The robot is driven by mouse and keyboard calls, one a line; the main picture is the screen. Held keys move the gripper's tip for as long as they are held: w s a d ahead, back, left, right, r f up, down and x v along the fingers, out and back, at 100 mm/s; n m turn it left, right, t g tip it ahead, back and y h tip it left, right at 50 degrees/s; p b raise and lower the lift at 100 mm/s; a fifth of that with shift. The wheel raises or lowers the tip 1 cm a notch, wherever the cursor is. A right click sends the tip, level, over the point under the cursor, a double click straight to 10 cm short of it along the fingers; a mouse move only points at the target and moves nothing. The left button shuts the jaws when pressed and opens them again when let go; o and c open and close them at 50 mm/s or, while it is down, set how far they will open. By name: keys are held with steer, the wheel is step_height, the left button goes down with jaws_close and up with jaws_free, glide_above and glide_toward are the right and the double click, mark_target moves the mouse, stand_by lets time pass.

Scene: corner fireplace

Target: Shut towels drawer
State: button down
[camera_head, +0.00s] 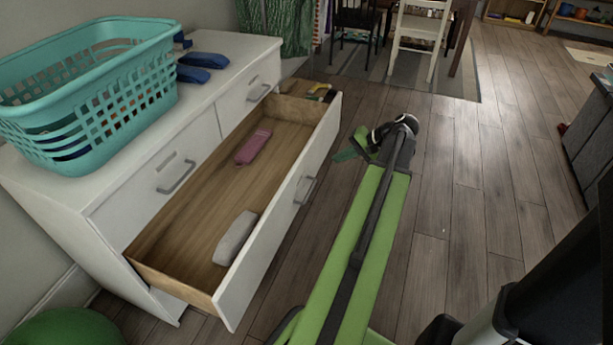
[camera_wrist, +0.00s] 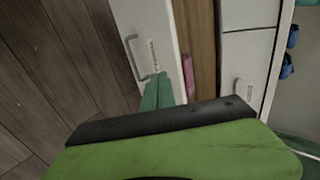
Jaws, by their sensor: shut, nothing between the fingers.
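The long lower drawer (camera_head: 282,228) of a white dresser (camera_head: 109,222) is pulled far out, its wooden inside showing. My gripper (camera_head: 350,152), with green fingers, is shut and empty, just outside the drawer front, near the handle. In the wrist view the green fingertips (camera_wrist: 158,92) appear close beside the drawer front (camera_wrist: 146,30) and handle (camera_wrist: 136,62); whether they touch is unclear.
A teal laundry basket (camera_head: 95,100) and blue items (camera_head: 203,60) sit on the dresser top. Wood floor (camera_head: 460,200) is open to the right. A table and chairs (camera_head: 415,32) stand at the back. A green round object (camera_head: 62,328) is at lower left.

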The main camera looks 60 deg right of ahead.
steer(key=b, duration=0.7)
glide_toward(299, 168)
step_height(299, 168, down, 4)
steer(key=shift+w+a+r+p, duration=0.1)
steer(key=shift+w+a+p, duration=0.05)
steer(key=shift+w, duration=0.8)
steer(key=shift+w+a+r+p, duration=0.1)
steer(key=shift+w+a+p, duration=0.05)
steer(key=shift+w, duration=0.8)
